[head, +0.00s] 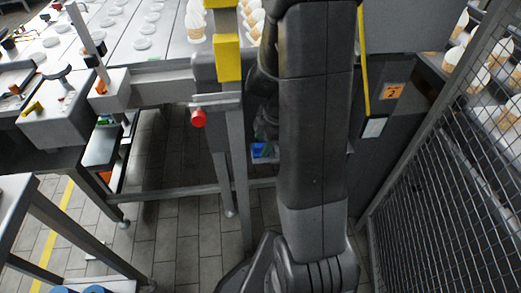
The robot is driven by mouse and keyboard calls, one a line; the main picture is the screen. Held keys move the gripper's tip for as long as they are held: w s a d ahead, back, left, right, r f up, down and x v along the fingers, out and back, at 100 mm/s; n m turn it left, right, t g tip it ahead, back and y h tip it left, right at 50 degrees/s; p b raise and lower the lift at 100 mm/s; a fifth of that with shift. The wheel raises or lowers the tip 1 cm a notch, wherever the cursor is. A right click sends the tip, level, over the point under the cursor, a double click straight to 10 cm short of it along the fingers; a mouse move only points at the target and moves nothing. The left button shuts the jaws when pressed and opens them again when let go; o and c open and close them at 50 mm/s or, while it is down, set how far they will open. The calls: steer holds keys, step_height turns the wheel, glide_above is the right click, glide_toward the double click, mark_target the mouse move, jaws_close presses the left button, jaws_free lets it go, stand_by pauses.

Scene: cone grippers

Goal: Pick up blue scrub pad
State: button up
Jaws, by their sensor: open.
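A small blue item with green and whitish parts (264,152) shows just left of my arm, low beside the machine frame. It may be the blue scrub pad, but it is too small and partly covered to tell. A dark, see-through-looking shape (266,122) lies right above it. My arm fills the middle of the head view from top to bottom and hides what is behind it. My gripper's fingers do not show, so I cannot see where they are relative to the blue item.
A conveyor with white discs (143,43) and cones (196,22) runs across the top. A red knob (198,118) sits on a grey post. A wire mesh fence (440,150) closes the right side. Blue round tops (95,289) show bottom left. Tiled floor (180,235) is open left of my arm.

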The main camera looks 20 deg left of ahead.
mark_target(262, 146)
steer(key=shift+a+f, duration=0.1)
steer(key=shift+f, duration=0.3)
jaws_close()
steer(key=shift+s+r, duration=0.2)
steer(key=shift+r, duration=0.25)
step_height(262, 146, up, 6)
steer(key=shift+r+p, duration=0.15)
steer(key=shift+p, duration=0.4)
steer(key=s+d, duration=0.5)
steer(key=s, duration=0.3)
steer(key=s+d, duration=0.5)
steer(key=s, duration=0.3)
steer(key=shift+s+d, duration=0.25)
steer(key=shift+s, duration=0.1)
